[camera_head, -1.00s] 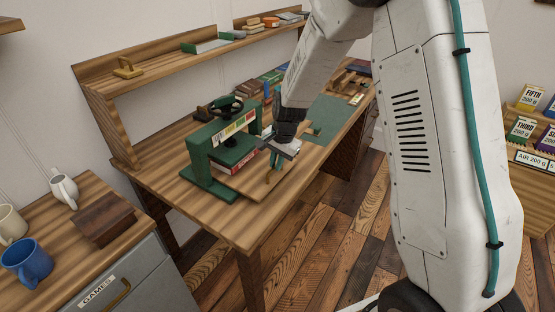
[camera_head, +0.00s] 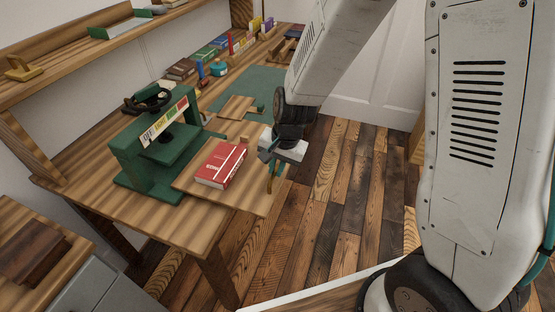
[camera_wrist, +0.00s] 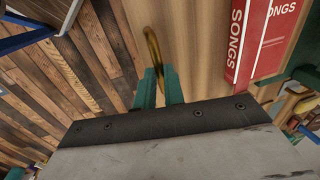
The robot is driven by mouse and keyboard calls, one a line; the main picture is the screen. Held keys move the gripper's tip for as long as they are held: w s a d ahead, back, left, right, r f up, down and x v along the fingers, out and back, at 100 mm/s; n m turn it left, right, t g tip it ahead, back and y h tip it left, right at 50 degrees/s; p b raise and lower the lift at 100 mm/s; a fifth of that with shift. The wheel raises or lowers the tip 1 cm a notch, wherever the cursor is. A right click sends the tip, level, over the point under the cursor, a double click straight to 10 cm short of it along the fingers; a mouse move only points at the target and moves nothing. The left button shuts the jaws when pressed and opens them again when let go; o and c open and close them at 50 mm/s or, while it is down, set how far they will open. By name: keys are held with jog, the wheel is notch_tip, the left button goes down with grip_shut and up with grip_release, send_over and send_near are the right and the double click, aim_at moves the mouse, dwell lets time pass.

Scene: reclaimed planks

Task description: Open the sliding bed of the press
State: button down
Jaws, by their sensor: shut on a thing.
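The green press (camera_head: 150,150) stands on the wooden bench, with a dark handwheel on top and a coloured label strip across its front beam. Its sliding bed (camera_head: 250,203), a flat wooden board, sticks far out of the press toward the front right, past the bench edge. A red book (camera_head: 221,164) lies flat on the bed, clear of the beam; its cover reads SONGS in the wrist view (camera_wrist: 264,40). My gripper (camera_head: 271,170) is at the bed's outer end. In the wrist view its teal fingers (camera_wrist: 158,80) are shut on the curved brass handle (camera_wrist: 153,45).
A green mat (camera_head: 250,88) with a small wooden board (camera_head: 238,106) lies farther along the bench. Books (camera_head: 183,68) line the bench's back. A wall shelf (camera_head: 75,63) hangs above. Open plank floor (camera_head: 330,190) lies right of the bed.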

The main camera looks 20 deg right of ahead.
jog(key=shift+d+r, duration=0.1)
jog(key=shift+d, duration=0.05)
jog(key=c, duration=1.5)
grip_release()
notch_tip(320, 180, up, 8)
jog(key=d, duration=0.1)
jog(key=shift+s+d+f, duration=0.15)
jog(key=shift+s+f, duration=0.05)
jog(key=shift+s, duration=0.2)
